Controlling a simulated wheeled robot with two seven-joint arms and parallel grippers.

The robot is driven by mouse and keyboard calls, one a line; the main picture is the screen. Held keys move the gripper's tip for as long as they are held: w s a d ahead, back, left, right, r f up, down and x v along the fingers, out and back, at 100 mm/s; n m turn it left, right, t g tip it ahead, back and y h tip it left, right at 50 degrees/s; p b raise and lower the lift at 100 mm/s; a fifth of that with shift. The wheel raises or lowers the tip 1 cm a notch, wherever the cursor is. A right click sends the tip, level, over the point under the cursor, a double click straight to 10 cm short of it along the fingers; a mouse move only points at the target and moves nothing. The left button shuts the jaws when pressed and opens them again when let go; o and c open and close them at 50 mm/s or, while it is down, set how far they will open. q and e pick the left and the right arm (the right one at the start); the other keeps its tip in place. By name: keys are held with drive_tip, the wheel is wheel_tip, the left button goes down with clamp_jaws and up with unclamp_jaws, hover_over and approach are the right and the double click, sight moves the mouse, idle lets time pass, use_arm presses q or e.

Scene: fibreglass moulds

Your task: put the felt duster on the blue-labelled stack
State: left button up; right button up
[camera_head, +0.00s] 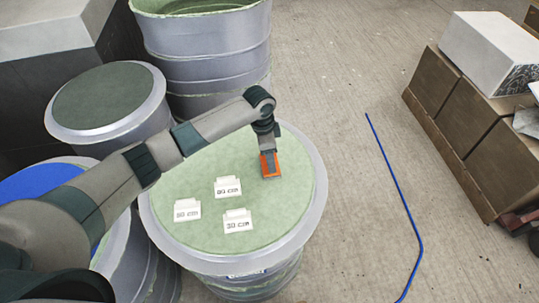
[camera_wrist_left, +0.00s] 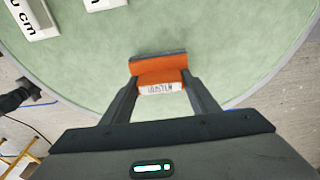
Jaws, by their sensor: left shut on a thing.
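The felt duster (camera_head: 270,165) is an orange block with a dark grey strip along one edge and a white printed label. My left gripper (camera_head: 266,151) is shut on it over the right part of a round green-topped drum (camera_head: 215,238). In the left wrist view the duster (camera_wrist_left: 158,69) sits between the two fingers of my left gripper (camera_wrist_left: 160,84). I cannot tell whether it touches the green top. Three white pieces with black printing, a left one (camera_head: 187,210), a back one (camera_head: 228,187) and a front one (camera_head: 237,221), stand on the drum. I see no blue label on them.
A blue-topped drum (camera_head: 42,179) is partly hidden behind my left arm. A dark-topped drum (camera_head: 108,97) and a tall ribbed drum (camera_head: 208,50) stand behind. A blue line (camera_head: 394,175) lies on the floor. Brown boxes (camera_head: 463,115) stand at right.

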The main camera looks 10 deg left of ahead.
sight(265, 163)
use_arm(q)
drive_tip(key=shift+f, duration=0.15)
drive_tip(key=o, duration=1)
drive_tip(key=shift+r, duration=0.2)
drive_tip(key=r+b, duration=0.1)
drive_tip(key=r, duration=0.3)
drive_tip(key=a+r+b, duration=0.1)
drive_tip(key=r, duration=0.3)
drive_tip(key=r+b, duration=0.1)
drive_tip(key=r, duration=0.3)
drive_tip(key=shift+s+a, duration=0.15)
drive_tip(key=shift+s, duration=0.1)
drive_tip(key=shift+f, duration=0.1)
